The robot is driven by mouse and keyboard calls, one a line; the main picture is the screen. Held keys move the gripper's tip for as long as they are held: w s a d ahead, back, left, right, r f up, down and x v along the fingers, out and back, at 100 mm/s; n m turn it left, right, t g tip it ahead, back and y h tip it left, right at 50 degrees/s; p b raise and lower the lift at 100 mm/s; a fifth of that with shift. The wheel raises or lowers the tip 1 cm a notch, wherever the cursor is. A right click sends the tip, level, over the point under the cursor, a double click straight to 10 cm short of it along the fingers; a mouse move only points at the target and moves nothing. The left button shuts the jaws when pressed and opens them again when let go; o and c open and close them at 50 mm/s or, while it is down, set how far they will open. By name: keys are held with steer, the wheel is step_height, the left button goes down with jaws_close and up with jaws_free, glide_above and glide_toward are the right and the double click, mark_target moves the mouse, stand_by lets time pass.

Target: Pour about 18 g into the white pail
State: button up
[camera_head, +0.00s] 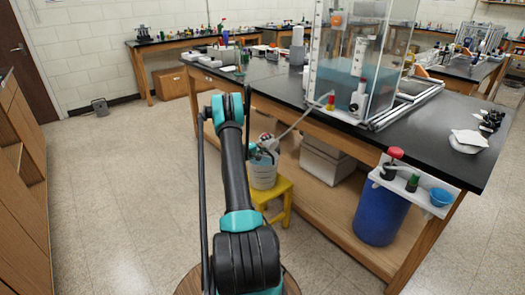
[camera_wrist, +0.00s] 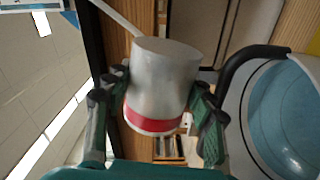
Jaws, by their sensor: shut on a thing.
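My gripper (camera_wrist: 160,108) is shut around a pale grey metal-looking cylinder (camera_wrist: 162,75) with a red band near one end. A finger lies on each side of it. A thin pale rod or tube runs from the cylinder toward the upper left. In the head view the cylinder (camera_head: 266,139) is small and partly hidden by my gripper (camera_head: 259,150). The white pail (camera_head: 264,176) stands upright on a yellow stool, just below my gripper. In the wrist view the pail (camera_wrist: 245,115) is at right, with a dark curved handle and a light blue inside. I see no stream between them.
The yellow stool (camera_head: 277,204) stands beside a black-topped bench (camera_head: 425,135). A clear-walled enclosure (camera_head: 345,65) sits on that bench. A blue drum (camera_head: 381,212) stands at the bench's near end, below a small white shelf. The floor at left is free.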

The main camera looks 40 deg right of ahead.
steer(key=shift+w+r+n+p, duration=0.25)
steer(key=shift+r+n+p, duration=0.1)
steer(key=shift+n, duration=0.45)
steer(key=shift+w+r+n+p, duration=0.2)
steer(key=shift+r+n+p, duration=0.15)
steer(key=shift+n, duration=0.45)
stand_by(3.2)
steer(key=shift+w+a+f+n, duration=0.1)
steer(key=shift+w+f+n, duration=0.25)
steer(key=shift+n, duration=0.35)
stand_by(1.8)
steer(key=shift+s+r, duration=0.1)
steer(key=shift+s, duration=0.1)
steer(key=shift+s+m, duration=0.4)
steer(key=shift+m, duration=0.8)
steer(key=shift+s+f+m, duration=0.1)
steer(key=shift+f+m, duration=0.15)
steer(key=shift+m, duration=0.35)
